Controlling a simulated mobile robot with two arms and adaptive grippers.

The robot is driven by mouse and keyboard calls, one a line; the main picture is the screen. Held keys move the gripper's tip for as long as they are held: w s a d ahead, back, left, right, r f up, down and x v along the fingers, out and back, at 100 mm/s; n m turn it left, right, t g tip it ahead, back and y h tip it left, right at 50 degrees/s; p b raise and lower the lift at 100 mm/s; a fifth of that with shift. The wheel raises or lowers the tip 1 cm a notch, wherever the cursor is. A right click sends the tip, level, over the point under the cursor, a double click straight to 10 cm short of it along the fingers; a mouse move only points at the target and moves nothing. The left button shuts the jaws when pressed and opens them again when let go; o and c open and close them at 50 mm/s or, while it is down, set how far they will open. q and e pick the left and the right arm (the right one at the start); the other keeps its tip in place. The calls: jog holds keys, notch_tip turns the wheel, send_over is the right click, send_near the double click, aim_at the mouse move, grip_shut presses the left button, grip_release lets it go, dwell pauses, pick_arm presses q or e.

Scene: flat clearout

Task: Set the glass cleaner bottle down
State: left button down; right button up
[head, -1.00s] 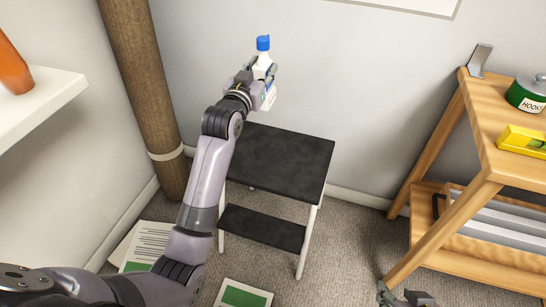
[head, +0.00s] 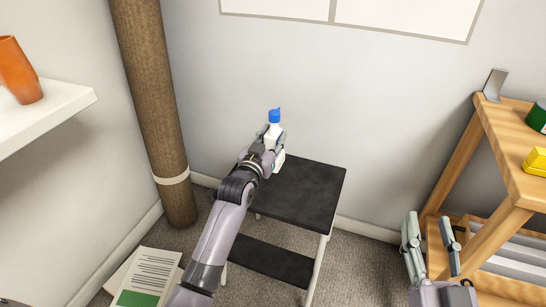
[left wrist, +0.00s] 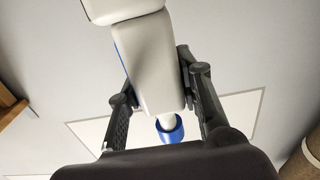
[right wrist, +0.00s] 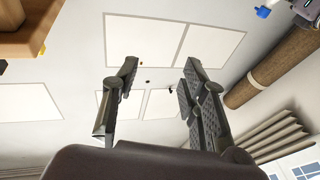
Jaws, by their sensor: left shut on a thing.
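The glass cleaner bottle (head: 274,130) is white with a blue cap and stands upright in the head view. My left gripper (head: 272,144) is shut around its body. The bottle's base is at the back left corner of the black step stool's top (head: 303,193); I cannot tell whether it touches. In the left wrist view the bottle (left wrist: 150,75) sits between the two fingers (left wrist: 158,92), its blue cap towards the palm. My right gripper (head: 428,220) is open and empty, right of the stool; its spread fingers also show in the right wrist view (right wrist: 158,75).
The stool's top is otherwise bare. A brown column (head: 150,110) stands to its left, and a white shelf (head: 50,112) holds an orange vase (head: 18,70). A wooden workbench (head: 510,150) is at the right. Papers (head: 146,280) lie on the carpet at the lower left.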

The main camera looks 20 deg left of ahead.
pick_arm(q)
notch_tip(320, 180, down, 2)
jog(key=shift+f+b, duration=0.1)
jog(key=shift+b, duration=0.2)
jog(key=shift+f+b, duration=0.65)
jog(key=shift+f, duration=1)
pick_arm(e)
jog(key=s+r+t+y, duration=0.2)
jog(key=s+r+t, duration=0.3)
jog(key=r, duration=0.3)
jog(key=shift+r+t, duration=0.2)
jog(key=shift+t, duration=0.3)
pick_arm(q)
jog(key=shift+f, duration=0.1)
pick_arm(e)
jog(key=shift+s+d+y, duration=0.1)
jog(key=shift+y, duration=0.2)
pick_arm(q)
jog(key=c, duration=1.1)
grip_release()
